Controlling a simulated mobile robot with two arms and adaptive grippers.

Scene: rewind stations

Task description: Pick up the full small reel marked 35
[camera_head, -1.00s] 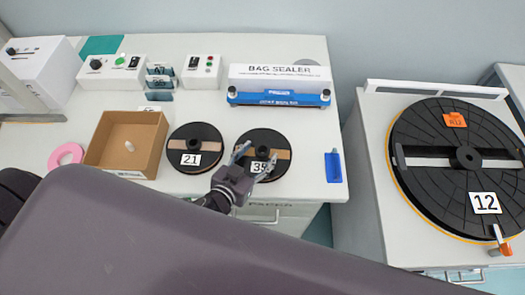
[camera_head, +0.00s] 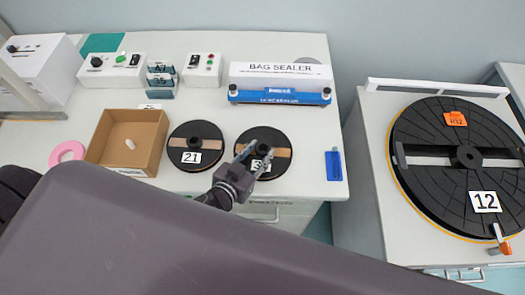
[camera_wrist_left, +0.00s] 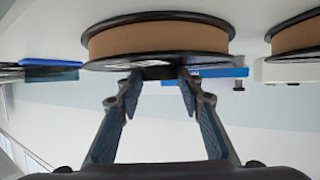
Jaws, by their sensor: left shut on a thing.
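The small reel marked 35 (camera_head: 268,133) lies flat on the white worktop, black with a tan band across it. My left gripper (camera_head: 258,155) is over its near side and covers part of its number label. In the left wrist view the same reel (camera_wrist_left: 158,41) shows edge-on, its rim filled with brown material. There the left gripper (camera_wrist_left: 160,74) has its fingers shut on the small dark hub at the middle of the reel. The reel appears to rest on the worktop. My right gripper is in neither view.
Another small reel marked 21 (camera_head: 194,134) lies close on the left, beside a cardboard box (camera_head: 100,155). A bag sealer (camera_head: 280,80) stands behind. A blue object (camera_head: 333,165) lies on the right. A large reel marked 12 (camera_head: 430,185) is on the neighbouring station.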

